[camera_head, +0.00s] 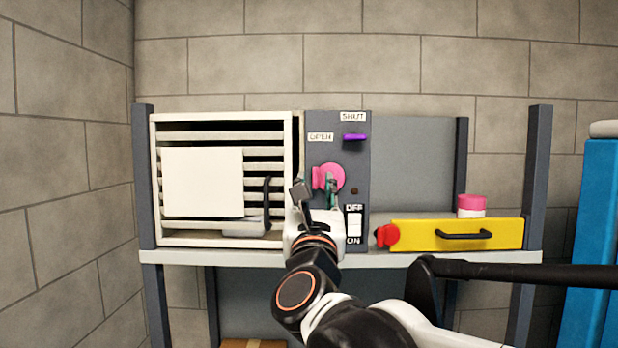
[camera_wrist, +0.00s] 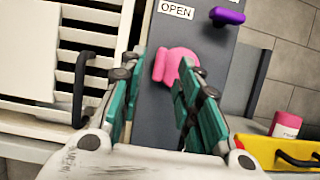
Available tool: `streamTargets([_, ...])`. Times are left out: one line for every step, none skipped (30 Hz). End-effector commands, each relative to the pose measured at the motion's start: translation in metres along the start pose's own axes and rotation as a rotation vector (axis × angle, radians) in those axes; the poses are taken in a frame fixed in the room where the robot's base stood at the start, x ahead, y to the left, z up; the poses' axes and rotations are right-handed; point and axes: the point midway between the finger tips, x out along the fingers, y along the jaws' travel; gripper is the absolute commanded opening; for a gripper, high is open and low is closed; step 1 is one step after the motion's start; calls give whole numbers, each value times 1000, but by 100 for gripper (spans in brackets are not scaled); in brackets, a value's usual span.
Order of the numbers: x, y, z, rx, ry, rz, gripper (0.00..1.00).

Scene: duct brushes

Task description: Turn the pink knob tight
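The pink knob (camera_head: 333,176) is on the dark grey panel (camera_head: 352,183), below the OPEN label. It has a round disc with a raised grip bar on its left side. It also shows in the wrist view (camera_wrist: 182,62), beyond and between my fingertips. My gripper (camera_head: 316,187) is in front of the panel, just below and over the lower part of the knob. In the wrist view my gripper (camera_wrist: 161,63) is open, with its teal-padded fingers apart and nothing between them. I cannot tell whether a finger touches the knob.
A purple lever (camera_head: 355,137) sits by the SHUT label above the knob. An OFF/ON switch (camera_head: 354,222) is below right. A slatted vent with a white sheet (camera_head: 202,182) and black handle stands left. A yellow drawer (camera_head: 410,236), red knob (camera_head: 387,236) and pink-lidded jar (camera_head: 471,206) are right.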

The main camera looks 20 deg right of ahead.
Motion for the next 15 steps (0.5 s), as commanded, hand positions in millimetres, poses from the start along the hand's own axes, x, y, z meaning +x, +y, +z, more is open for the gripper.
streamTargets([9,-1,1,-2,0,-3,31])
streamTargets([13,-1,1,-1,-1,-3,31])
streamTargets([18,-1,1,-1,-1,-2,31])
streamTargets([21,-1,1,-1,0,-2,31])
streamTargets([23,0,1,-1,0,-2,31])
streamTargets([26,-1,0,-1,0,-2,31])
streamTargets([28,-1,0,0,0,-1,31])
streamTargets([30,-1,0,0,0,-1,31])
streamTargets([31,-1,0,0,0,-1,31])
streamTargets([32,0,0,0,0,-1,31])
streamTargets([32,0,0,1,0,-1,31])
streamTargets([32,0,0,1,0,-1,31])
streamTargets([33,0,0,1,0,0,31])
streamTargets([33,0,0,1,0,0,31])
streamTargets([33,0,0,1,0,0,31])
